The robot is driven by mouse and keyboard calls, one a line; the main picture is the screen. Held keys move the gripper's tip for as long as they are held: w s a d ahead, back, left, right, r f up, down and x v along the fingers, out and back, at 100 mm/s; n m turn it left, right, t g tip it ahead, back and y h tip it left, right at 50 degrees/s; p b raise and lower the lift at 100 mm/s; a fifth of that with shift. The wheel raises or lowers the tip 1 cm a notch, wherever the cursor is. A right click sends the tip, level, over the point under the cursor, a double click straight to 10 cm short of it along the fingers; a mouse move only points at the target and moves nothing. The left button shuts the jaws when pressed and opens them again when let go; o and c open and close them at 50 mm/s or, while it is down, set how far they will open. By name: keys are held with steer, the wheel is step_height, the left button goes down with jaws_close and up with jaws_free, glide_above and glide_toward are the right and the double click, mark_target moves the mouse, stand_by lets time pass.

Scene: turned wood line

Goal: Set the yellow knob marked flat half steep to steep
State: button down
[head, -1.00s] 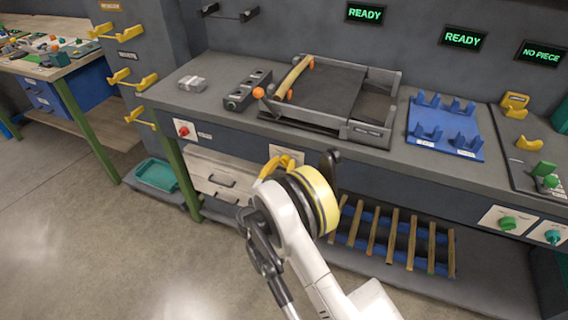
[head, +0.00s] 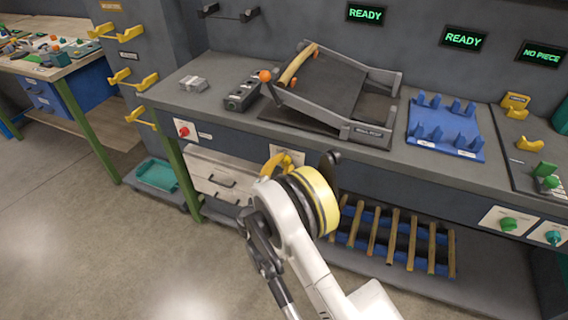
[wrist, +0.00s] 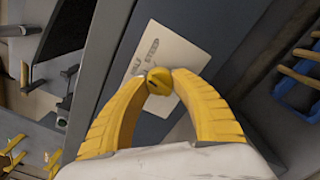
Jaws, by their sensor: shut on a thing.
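The yellow knob (wrist: 159,81) sits between the fingertips of my gripper (wrist: 160,84) in the wrist view. My yellow fingers are shut on it from both sides. A dark mark shows on the knob's face. Its pale label plate (wrist: 165,52) carries the readable words half and steep; the rest of the lettering is hidden or unclear. In the head view my gripper (head: 277,166) is at the bench front, against the plate (head: 292,155), and the knob is hidden there. Above it on the bench, a dark tilting ramp (head: 335,85) stands inclined, its back left side raised.
A wooden rod (head: 297,64) lies across the ramp's raised end. A blue rack (head: 447,130) stands to the right on the bench. A red button (head: 184,129) is at the front left. Several wooden rods lie on the shelf below, right of my arm.

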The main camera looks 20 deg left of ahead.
steer(key=m, duration=0.6)
steer(key=shift+r, duration=0.1)
steer(key=shift+m, duration=0.4)
stand_by(0.3)
steer(key=c, duration=1)
jaws_free()
steer(key=shift+c, duration=0.2)
steer(key=s, duration=0.7)
steer(key=shift+s+a, duration=0.15)
steer(key=shift+a, duration=0.2)
